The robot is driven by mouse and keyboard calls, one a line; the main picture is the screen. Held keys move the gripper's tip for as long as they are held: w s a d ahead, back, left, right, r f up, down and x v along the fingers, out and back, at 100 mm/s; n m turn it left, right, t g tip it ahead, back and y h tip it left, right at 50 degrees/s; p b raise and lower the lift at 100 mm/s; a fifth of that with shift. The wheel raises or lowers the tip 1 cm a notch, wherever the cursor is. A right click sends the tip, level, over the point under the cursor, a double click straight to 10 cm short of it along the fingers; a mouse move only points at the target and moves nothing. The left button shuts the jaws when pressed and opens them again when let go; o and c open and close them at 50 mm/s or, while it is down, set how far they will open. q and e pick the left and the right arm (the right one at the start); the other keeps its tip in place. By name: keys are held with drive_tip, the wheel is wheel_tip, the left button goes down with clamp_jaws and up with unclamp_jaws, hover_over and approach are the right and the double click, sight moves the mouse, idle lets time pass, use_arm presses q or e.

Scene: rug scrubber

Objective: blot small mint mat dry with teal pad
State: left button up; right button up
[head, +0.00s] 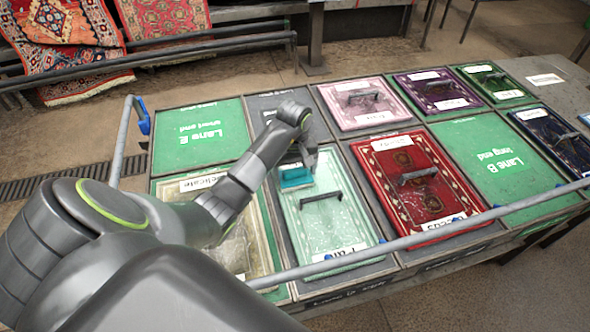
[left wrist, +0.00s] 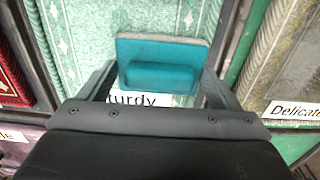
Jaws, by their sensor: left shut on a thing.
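The mint mat (head: 328,215) lies in a front lane of the table, with a dark handle across it and wet-looking shine on its surface. It also shows in the left wrist view (left wrist: 82,45), with a label partly reading "turdy". My left gripper (head: 304,163) is over the mat's far end. It is shut on the teal pad (head: 295,178). In the left wrist view the pad (left wrist: 160,65) sits between the two fingers, over the mat and its label. I cannot tell whether the pad touches the mat. My right gripper is not in view.
A red mat (head: 415,190) with a handle lies to the right, and a beige mat (head: 243,250), labelled "Delicate" in the wrist view, to the left. Pink (head: 365,103), purple (head: 438,90) and green mats lie behind. A grey rail (head: 420,236) crosses the front. Lane B (head: 497,165) is empty.

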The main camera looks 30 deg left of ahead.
use_arm(q)
drive_tip(key=shift+s+f, duration=0.1)
drive_tip(key=shift+f, duration=0.05)
drive_tip(key=shift+o, duration=0.2)
drive_tip(key=shift+r+p, duration=1.3)
drive_tip(key=shift+r, duration=1.05)
drive_tip(key=shift+c, duration=0.2)
